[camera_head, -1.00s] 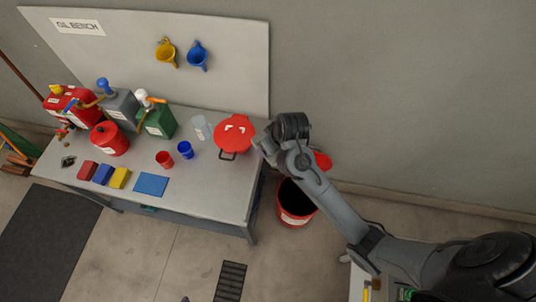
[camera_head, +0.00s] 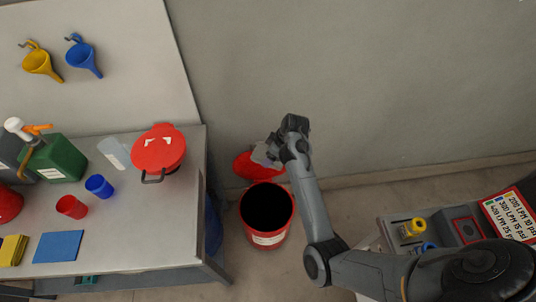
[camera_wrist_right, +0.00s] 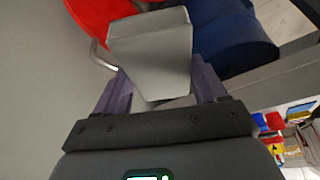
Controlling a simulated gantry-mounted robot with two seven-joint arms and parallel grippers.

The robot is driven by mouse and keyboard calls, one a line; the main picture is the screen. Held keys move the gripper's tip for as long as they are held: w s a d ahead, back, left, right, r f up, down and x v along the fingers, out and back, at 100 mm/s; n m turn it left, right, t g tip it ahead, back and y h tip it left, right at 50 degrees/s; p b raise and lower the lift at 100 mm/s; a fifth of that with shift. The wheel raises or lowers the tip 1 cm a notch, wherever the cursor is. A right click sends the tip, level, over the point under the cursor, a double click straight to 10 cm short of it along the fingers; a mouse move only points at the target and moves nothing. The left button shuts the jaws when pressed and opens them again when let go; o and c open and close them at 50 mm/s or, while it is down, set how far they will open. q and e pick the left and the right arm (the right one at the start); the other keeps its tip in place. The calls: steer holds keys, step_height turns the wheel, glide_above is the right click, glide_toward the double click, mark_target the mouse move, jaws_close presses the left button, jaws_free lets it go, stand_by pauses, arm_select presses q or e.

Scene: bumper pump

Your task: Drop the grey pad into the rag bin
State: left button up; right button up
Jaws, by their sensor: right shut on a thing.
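The grey pad (camera_head: 263,155) is held by my right gripper (camera_head: 275,148), in front of the raised red lid and just behind the bin's opening in the head view. In the right wrist view, the pad (camera_wrist_right: 150,48) is clamped between the purple fingers of the gripper (camera_wrist_right: 160,92). The rag bin (camera_head: 267,236) is a red round can on the floor with a dark open mouth. Its red lid (camera_head: 245,165) stands open toward the wall. The pad's height over the bin cannot be told. My left gripper is out of view.
The bench (camera_head: 120,235) stands left of the bin, carrying a red lidded pan (camera_head: 158,152), cups and a blue pad (camera_head: 58,246). A blue drum (camera_wrist_right: 232,35) is under its end. A pump unit (camera_head: 440,228) stands at right. The wall (camera_head: 380,90) is behind.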

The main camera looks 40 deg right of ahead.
step_height(320, 180, down, 45)
steer(key=w+n+g+y+b, duration=0.1)
steer(key=n+b, duration=0.5)
steer(key=b, duration=3)
steer(key=shift+w+a+g+y+b, duration=0.15)
steer(key=shift+a+g+y+b, duration=0.15)
steer(key=shift+a+y+b, duration=0.1)
steer(key=shift+f, duration=0.1)
steer(key=o, duration=1.1)
steer(key=shift+d, duration=0.1)
